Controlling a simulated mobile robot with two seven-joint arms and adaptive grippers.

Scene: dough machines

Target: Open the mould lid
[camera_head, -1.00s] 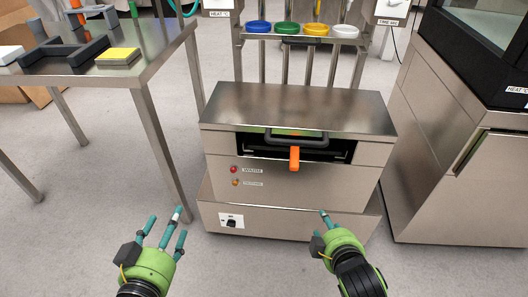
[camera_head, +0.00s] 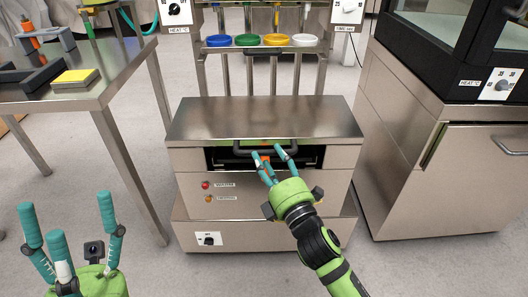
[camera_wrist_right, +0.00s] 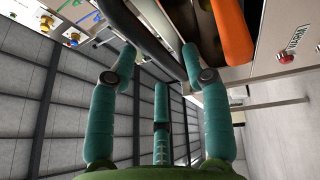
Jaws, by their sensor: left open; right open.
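The steel mould machine (camera_head: 265,119) stands in the middle of the head view. Its front slot holds a dark bar handle (camera_head: 241,149), with a strip of green behind it. An orange lever (camera_head: 265,161) hangs at the slot, partly hidden by my right fingers; it also shows in the right wrist view (camera_wrist_right: 231,32), beside the dark handle (camera_wrist_right: 148,38). My right gripper (camera_head: 270,156) is open, its fingertips at the slot around the lever area; contact cannot be told. My left gripper (camera_head: 75,222) is open and empty at the lower left, away from the machine.
A steel table (camera_head: 92,103) with a yellow pad (camera_head: 75,78) stands at the left. A tall cabinet (camera_head: 420,150) closes off the right side. Several coloured bowls (camera_head: 275,40) sit on a rack behind. The floor in front is clear.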

